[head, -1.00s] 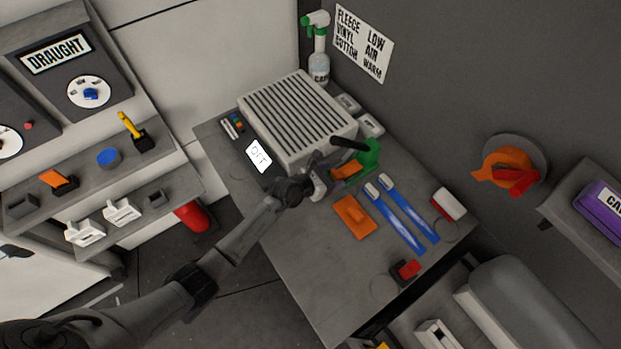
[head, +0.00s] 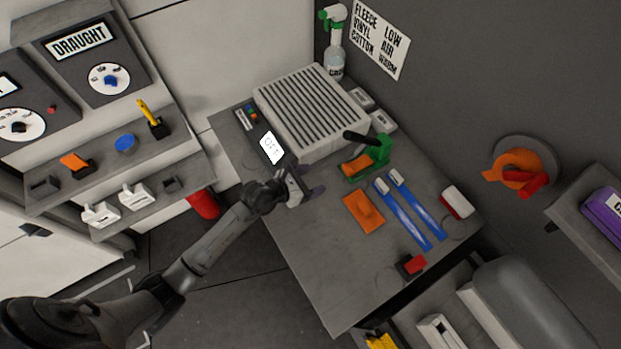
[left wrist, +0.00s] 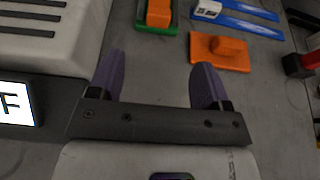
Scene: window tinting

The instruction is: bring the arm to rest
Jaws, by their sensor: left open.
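My left gripper (head: 303,188) is open and empty above the grey table (head: 310,262), just left of the green holder with its orange block. In the left wrist view its two purple-grey fingers (left wrist: 158,85) stand apart with only bare table between them. My left arm reaches in from the lower left. My right gripper is not in view.
A ribbed grey box (head: 312,112) and a display reading OFF (head: 271,147) stand behind. The green holder (head: 383,148), an orange squeegee block (head: 363,212), blue-handled tools (head: 408,215) and a red-black item (head: 411,265) are to the right. A shelf (head: 190,178) stands left.

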